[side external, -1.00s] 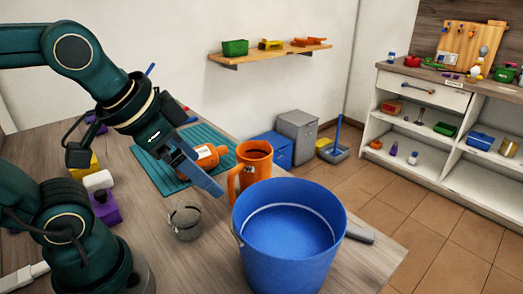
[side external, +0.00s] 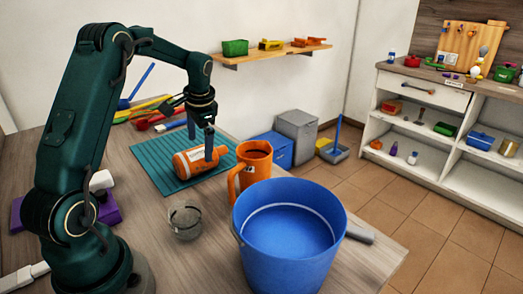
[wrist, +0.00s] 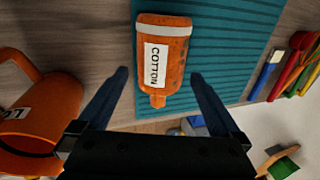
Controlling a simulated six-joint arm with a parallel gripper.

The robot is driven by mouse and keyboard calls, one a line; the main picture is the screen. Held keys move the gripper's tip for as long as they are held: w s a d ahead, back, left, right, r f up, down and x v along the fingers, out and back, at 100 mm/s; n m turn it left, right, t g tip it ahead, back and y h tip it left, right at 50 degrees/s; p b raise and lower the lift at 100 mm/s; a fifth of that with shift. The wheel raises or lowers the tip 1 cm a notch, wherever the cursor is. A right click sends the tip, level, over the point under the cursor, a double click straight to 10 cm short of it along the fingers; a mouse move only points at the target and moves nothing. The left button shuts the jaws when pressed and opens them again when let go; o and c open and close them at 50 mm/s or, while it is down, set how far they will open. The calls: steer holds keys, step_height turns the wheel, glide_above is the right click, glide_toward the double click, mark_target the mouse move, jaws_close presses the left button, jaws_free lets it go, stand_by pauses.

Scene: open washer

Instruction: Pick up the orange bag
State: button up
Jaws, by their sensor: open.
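The orange bag (side external: 190,166) lies on the teal ribbed mat (side external: 153,162). In the wrist view the orange bag (wrist: 177,70) has a white label reading COTTON, a pale band at one end and a narrow orange tip at the other. My gripper (side external: 201,143) is over the bag, pointing down, with its fingers apart and nothing held. In the wrist view my gripper (wrist: 158,73) has one finger on each side of the narrow-tip end of the bag. I cannot tell the exact height between the fingertips and the bag.
An orange mug (side external: 254,163) stands close right of the bag, and a large blue bucket (side external: 248,245) is in front. A small clear cup (side external: 185,222) stands front left. Several long coloured tools (side external: 150,112) lie behind the mat. A purple block (side external: 107,210) is at left.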

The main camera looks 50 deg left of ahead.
mark_target(196, 151)
steer(key=shift+s+a+f, duration=0.2)
steer(key=shift+s+f, duration=0.05)
steer(key=shift+f, duration=0.2)
steer(key=shift+s+a+f, duration=0.2)
steer(key=shift+f, duration=0.25)
steer(key=shift+x, duration=2.15)
steer(key=shift+d, duration=0.1)
steer(key=c, duration=1.4)
steer(key=shift+o, duration=0.2)
